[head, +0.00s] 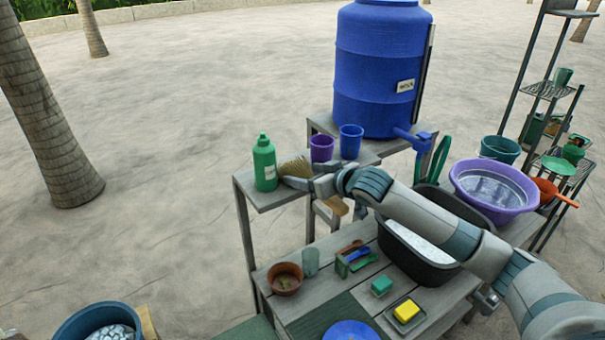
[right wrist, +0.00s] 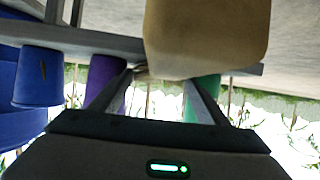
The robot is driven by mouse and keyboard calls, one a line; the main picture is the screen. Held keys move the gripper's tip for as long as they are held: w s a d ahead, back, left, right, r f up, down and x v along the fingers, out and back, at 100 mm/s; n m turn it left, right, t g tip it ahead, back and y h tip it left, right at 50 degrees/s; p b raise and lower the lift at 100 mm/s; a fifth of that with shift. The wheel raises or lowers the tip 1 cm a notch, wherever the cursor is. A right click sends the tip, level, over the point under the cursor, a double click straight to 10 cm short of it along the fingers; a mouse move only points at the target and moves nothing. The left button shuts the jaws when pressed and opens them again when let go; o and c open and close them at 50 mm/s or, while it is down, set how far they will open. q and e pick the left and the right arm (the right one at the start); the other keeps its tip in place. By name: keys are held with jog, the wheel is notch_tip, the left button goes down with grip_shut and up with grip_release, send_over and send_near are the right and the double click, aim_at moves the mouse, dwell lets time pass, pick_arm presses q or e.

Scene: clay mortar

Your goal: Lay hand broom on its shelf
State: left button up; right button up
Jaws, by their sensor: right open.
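The hand broom (head: 295,167) is at the small upper shelf (head: 270,197), with its straw bristles showing beside the green bottle. A tan wooden piece, which looks like its handle (head: 336,205), shows below my wrist at the shelf's front edge. My right gripper (head: 300,183) is open at the bristles, and its hand hides the middle of the broom. In the right wrist view my two fingers (right wrist: 163,92) are spread apart. A large tan block (right wrist: 205,35), probably the handle, shows close to the camera above them. My left gripper is not in view.
A green bottle (head: 264,163), a purple cup (head: 321,148) and a blue cup (head: 351,141) stand close around the hand. A blue barrel (head: 375,70) stands behind. Below are a black basin (head: 430,272), a clay pot (head: 285,278) and sponges on the bench.

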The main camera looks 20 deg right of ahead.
dwell(0.4)
jog(key=c, duration=0.9)
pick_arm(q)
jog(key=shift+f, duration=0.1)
pick_arm(e)
jog(key=shift+r, duration=0.1)
